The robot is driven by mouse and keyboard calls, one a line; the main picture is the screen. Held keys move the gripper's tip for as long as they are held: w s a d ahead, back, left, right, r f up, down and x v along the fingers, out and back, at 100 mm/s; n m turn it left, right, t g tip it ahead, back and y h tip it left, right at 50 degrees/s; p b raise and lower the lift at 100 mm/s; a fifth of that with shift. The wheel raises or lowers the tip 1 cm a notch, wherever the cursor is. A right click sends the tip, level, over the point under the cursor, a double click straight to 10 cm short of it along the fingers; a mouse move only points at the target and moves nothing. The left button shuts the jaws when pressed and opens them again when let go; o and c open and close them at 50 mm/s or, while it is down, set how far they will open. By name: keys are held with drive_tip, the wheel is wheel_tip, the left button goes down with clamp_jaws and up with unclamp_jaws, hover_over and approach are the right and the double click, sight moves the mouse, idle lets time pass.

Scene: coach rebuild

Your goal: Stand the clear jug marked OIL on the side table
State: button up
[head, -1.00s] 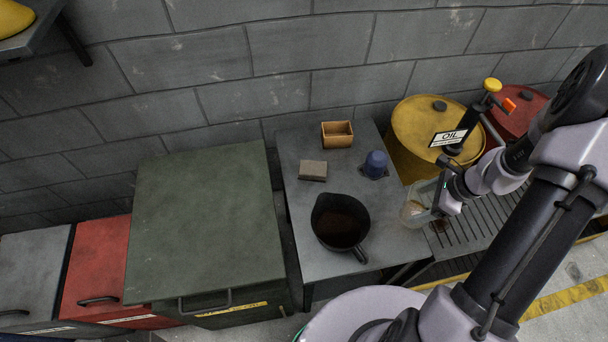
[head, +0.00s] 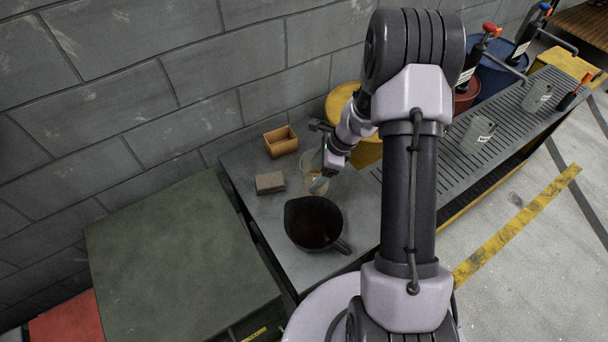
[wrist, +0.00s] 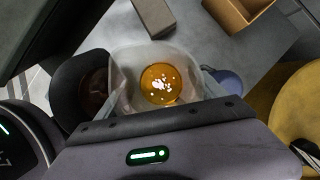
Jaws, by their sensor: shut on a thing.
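My gripper (head: 324,170) is shut on a clear jug (head: 312,163) with amber liquid in its bottom. The wrist view looks down into this jug (wrist: 125,75), which looks upright between my fingers (wrist: 160,108).
A black pot (head: 314,224) with dark liquid is close in front of the jug. A grey block (head: 270,183), wooden box (head: 281,141) and blue cup (wrist: 228,82) are nearby. Two labelled clear jugs (head: 478,135) (head: 537,97) stand on the slatted bench. The front-left tabletop is clear.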

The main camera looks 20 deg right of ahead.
sight(305, 166)
drive_tip(key=w+a, duration=0.2)
drive_tip(key=w, duration=0.1)
drive_tip(key=shift+a+f, duration=0.2)
drive_tip(key=shift+a, duration=0.15)
drive_tip(key=shift+f+b, duration=1.05)
drive_tip(key=shift+f, duration=0.7)
